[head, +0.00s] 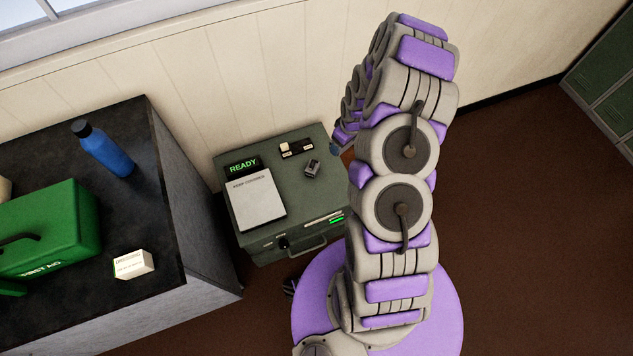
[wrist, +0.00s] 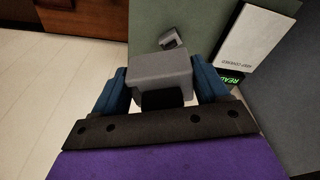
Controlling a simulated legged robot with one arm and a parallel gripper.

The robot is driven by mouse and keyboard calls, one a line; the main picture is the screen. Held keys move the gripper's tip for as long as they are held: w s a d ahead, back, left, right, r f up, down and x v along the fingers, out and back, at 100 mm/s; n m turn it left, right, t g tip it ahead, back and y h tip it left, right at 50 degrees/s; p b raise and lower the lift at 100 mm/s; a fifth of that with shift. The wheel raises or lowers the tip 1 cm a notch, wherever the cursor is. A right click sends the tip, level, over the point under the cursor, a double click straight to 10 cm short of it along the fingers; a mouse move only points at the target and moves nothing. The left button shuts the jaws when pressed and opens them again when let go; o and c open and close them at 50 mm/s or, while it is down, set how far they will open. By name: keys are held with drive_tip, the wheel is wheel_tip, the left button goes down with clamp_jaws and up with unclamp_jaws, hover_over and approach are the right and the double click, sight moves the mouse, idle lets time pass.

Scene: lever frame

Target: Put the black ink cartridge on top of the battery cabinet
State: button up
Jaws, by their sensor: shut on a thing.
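My gripper (wrist: 161,84) is shut on a block that looks like the black ink cartridge (wrist: 160,70), grey on its lit face and black on the near side, between blue fingers. The battery cabinet appears to be the low grey-green cabinet (head: 305,204) with a lit READY display. Its top (wrist: 198,22) lies beyond the held block in the wrist view; I cannot tell whether they touch. The held block is not clear there.
A dark counter (head: 150,206) at left bears a green first aid box (head: 48,236) and blue bottle (head: 105,150).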

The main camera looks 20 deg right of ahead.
drive_tip(key=s+d+f+n+y, duration=0.1)
drive_tip(key=s+d+f+n, duration=0.25)
drive_tip(key=d+f, duration=0.4)
drive_tip(key=s+d+f+n, duration=0.3)
drive_tip(key=d+f+n, duration=0.2)
drive_tip(key=d+f, duration=0.25)
drive_tip(key=n+g+b, duration=0.2)
drive_tip(key=n+b, duration=0.2)
drive_tip(key=n, duration=0.1)
hover_over(337, 190)
drive_tip(key=f, duration=1.1)
drive_tip(key=shift+d+f, duration=0.15)
drive_tip(key=shift+d, duration=0.1)
drive_tip(key=shift+a+f, duration=0.1)
drive_tip(key=f, duration=0.1)
drive_tip(key=f+b, duration=0.1)
drive_tip(key=f, duration=0.1)
drive_tip(key=shift+d+f+b, duration=0.3)
drive_tip(key=shift+b, duration=0.1)
drive_tip(key=shift+r, duration=0.15)
drive_tip(key=shift+c, duration=0.5)
drive_tip(key=shift+a, duration=0.15)
